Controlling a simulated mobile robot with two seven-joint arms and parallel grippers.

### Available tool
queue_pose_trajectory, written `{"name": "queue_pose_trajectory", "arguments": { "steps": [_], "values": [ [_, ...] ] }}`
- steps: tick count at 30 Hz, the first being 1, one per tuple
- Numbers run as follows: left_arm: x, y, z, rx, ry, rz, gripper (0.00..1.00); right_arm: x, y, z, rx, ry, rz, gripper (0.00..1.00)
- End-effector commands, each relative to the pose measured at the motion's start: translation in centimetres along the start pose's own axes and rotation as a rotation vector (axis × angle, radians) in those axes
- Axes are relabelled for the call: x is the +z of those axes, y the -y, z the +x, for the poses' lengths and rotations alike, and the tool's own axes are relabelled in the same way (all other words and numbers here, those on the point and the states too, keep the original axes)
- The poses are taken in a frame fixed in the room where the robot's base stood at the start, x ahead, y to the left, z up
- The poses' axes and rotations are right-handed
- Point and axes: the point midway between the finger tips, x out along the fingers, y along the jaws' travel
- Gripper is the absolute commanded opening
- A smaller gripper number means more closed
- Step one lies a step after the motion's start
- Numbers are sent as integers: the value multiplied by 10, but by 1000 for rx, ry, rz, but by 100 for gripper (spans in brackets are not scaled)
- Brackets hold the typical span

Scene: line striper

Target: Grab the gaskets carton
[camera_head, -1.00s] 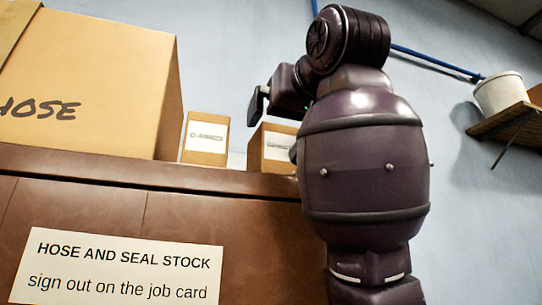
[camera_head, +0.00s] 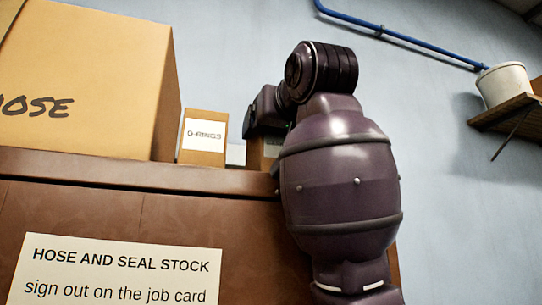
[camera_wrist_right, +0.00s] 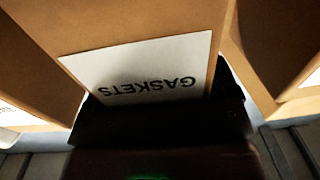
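The gaskets carton (camera_head: 255,155) is a small brown box on top of the brown cabinet, mostly hidden behind my right arm in the head view. In the right wrist view the carton (camera_wrist_right: 130,30) fills the upper middle, its white GASKETS label upside down. My right gripper (camera_head: 262,118) is at the carton's upper front in the head view. In the right wrist view its dark jaws show at the label edge, spread about as wide as the carton there. They look open; whether they touch the carton I cannot tell. My left gripper is out of view.
The O-rings carton (camera_head: 203,137) stands just left, with a narrow gap. A large HOSE box (camera_head: 90,75) is further left. The cabinet (camera_head: 130,210) has a stock sign (camera_head: 115,268). A white bucket (camera_head: 503,85) sits on a wall shelf at the far right.

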Motion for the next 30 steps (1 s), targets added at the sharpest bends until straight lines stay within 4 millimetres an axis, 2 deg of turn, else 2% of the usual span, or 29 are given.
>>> {"name": "queue_pose_trajectory", "arguments": {
  "steps": [1, 7, 14, 19, 23, 30],
  "values": [
    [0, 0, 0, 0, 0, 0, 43, 0, 0, 0, 0, 0, 0, 72],
    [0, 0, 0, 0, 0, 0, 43, 0, 0, 0, 0, 0, 0, 42],
    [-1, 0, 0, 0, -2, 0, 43, -1, 0, -1, 0, -1, 0, 41],
    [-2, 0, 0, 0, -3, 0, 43, -11, 0, -1, 2, -2, -1, 41],
    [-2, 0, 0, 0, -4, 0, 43, -30, 0, -2, 1, -3, -1, 41],
    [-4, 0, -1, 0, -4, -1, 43, -87, 0, -2, 2, -3, -1, 41]
  ]
}}
